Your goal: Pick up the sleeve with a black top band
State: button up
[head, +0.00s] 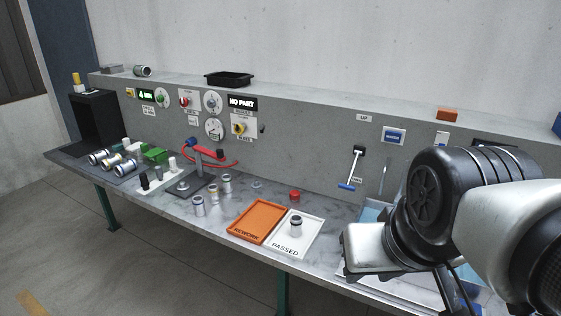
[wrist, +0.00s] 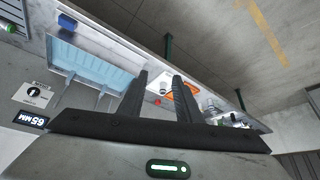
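A short metal sleeve with a dark band at its top (head: 296,227) stands upright on the white PASSED tray (head: 283,248) in the head view. Several other silver sleeves, including a front one (head: 198,206) and a back one (head: 227,183), stand left of the orange tray; their band colours are too small to tell surely. My gripper (wrist: 160,76) shows in the wrist view with its two dark fingers apart and nothing between them. It is well to the right of the sleeves, above the bench's right part. In the head view my arm hides much of that end.
The orange REWORK tray (head: 258,222) adjoins the PASSED tray. A red object (head: 294,196) sits behind them. A gauge stand with a red cable (head: 220,152), a green block (head: 154,154) and lying cylinders (head: 98,157) crowd the left. A blue tray (wrist: 92,62) lies near my gripper.

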aim_at(296, 226)
jog(key=i+j+z, duration=0.1)
jog(key=i+j, duration=0.25)
jog(key=i+j+z, duration=0.1)
jog(key=i+j, duration=0.2)
jog(key=j, duration=0.15)
jog(key=i+j+z, duration=0.1)
jog(key=i+j, duration=0.2)
jog(key=i+j+z, duration=0.15)
jog(key=i+j, duration=0.15)
jog(key=j, duration=0.25)
